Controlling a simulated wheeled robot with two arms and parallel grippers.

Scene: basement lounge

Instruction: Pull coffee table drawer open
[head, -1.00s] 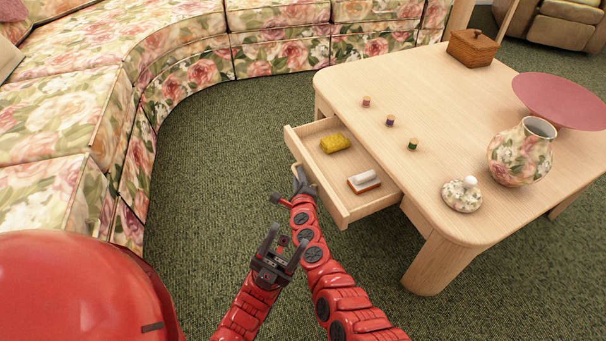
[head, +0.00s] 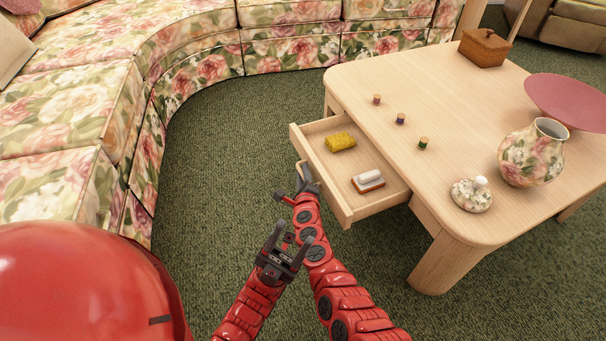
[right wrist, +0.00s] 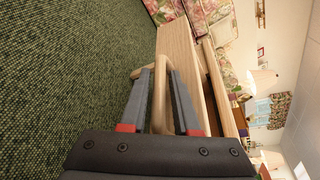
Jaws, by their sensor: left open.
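The light wood coffee table (head: 455,110) has its drawer (head: 338,187) pulled well out toward me. A yellow sponge-like block (head: 340,141) and a white-and-brown eraser-like block (head: 368,181) lie inside. My right gripper (head: 307,180) is at the drawer's front. In the right wrist view, its fingers (right wrist: 160,80) are on either side of the wooden handle (right wrist: 162,118) and close on its bar. My left gripper (head: 287,243) is open and empty, below and left of the drawer, close beside my right arm.
On the tabletop stand several small spools (head: 400,119), a floral vase (head: 531,155), its lid (head: 470,195), a pink bowl (head: 570,98) and a wooden box (head: 484,47). A curved floral sofa (head: 200,75) lies left and behind. Green carpet (head: 225,150) between is clear.

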